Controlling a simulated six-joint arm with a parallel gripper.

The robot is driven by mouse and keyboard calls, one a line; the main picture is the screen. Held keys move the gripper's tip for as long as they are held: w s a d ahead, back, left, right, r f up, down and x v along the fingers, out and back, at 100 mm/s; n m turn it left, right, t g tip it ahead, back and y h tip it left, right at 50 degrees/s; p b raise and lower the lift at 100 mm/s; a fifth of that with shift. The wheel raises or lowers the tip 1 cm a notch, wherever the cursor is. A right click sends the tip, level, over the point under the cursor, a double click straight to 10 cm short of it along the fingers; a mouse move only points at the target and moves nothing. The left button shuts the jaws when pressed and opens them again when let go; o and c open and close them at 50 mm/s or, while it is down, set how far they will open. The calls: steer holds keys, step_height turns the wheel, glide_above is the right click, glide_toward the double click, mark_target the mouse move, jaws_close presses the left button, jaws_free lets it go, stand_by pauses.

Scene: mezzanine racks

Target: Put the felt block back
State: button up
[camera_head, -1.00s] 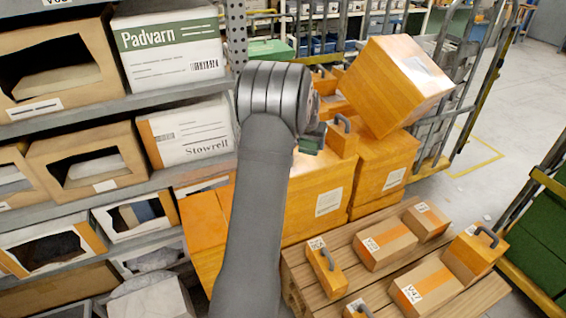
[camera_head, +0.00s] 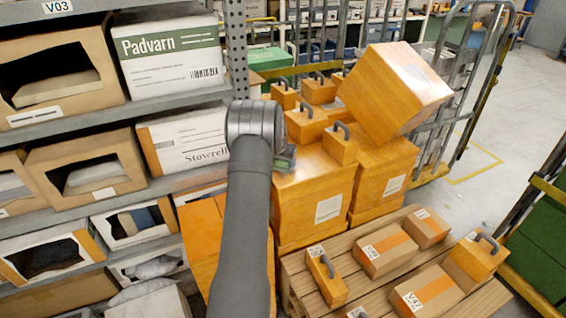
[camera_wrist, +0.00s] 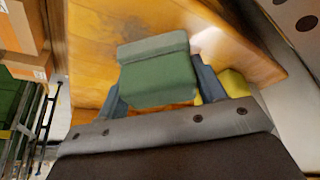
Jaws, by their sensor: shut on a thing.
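The felt block is a green block with a greyer band along its top edge. In the wrist view the felt block (camera_wrist: 158,78) sits between the two blue-grey fingers of my gripper (camera_wrist: 160,92), which is shut on it. In the head view only a small green-grey bit of the block (camera_head: 287,156) shows beside my wrist, in front of the stacked orange boxes. My wrist and forearm hide most of the gripper there. An orange surface lies behind the block in the wrist view; I cannot tell whether they touch.
Orange boxes (camera_head: 313,197) stand stacked behind my arm, with several handled orange blocks (camera_head: 340,146) on top. A large tilted carton (camera_head: 396,88) leans over the stack. A wooden pallet (camera_head: 438,221) with cartons lies at right. Shelves with open bins (camera_head: 88,170) line the left.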

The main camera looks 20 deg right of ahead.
steer(key=shift+f, duration=0.3)
steer(key=o, duration=1)
steer(key=shift+o, duration=0.2)
steer(key=v, duration=1.2)
steer(key=x, duration=1.2)
steer(key=shift+f, duration=0.1)
steer(key=shift+r, duration=1.25)
